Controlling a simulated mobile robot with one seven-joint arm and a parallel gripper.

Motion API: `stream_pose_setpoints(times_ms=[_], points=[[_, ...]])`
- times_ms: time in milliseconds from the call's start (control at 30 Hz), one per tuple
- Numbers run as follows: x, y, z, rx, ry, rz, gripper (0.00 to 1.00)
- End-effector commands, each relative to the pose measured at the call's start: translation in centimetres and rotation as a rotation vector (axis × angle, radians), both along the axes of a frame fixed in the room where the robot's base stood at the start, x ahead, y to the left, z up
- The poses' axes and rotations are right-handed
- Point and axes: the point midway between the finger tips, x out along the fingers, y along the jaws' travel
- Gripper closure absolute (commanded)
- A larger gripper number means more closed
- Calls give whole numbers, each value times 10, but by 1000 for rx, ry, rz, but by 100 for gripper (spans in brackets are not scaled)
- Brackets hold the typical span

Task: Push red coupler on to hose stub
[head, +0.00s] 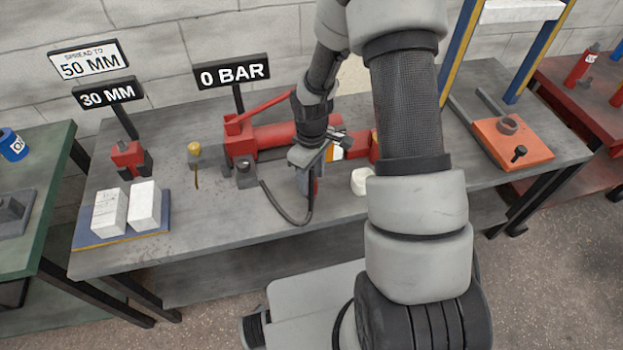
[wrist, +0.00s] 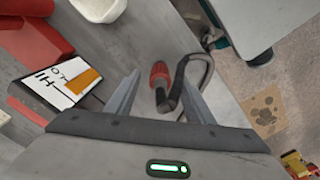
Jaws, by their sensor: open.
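The red coupler (wrist: 159,73) shows in the wrist view between and beyond my open fingers, with the dark hose (wrist: 208,68) close by it. I cannot tell whether my fingers touch the coupler. In the head view a bit of red, likely the coupler (head: 315,187), shows beside my gripper (head: 308,168), which is low over the bench and hides most of it. The hose (head: 279,208) loops from beside a small grey block (head: 246,174) to below my gripper. I cannot make out the hose stub for certain in either view.
The bench (head: 215,225) bears a red pump (head: 265,136) behind my gripper and a white object (head: 361,181) to its right. White blocks (head: 109,211) lie on a blue mat at left. A sign behind reads 0 BAR (head: 233,74). The bench front is clear.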

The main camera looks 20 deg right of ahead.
Motion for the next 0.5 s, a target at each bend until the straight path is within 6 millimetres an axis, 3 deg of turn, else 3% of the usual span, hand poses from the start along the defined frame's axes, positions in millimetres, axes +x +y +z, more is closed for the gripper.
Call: stream_pose_setpoints(times_ms=[500], points=[[1, -1, 123, -1, -5, 0, 52]])
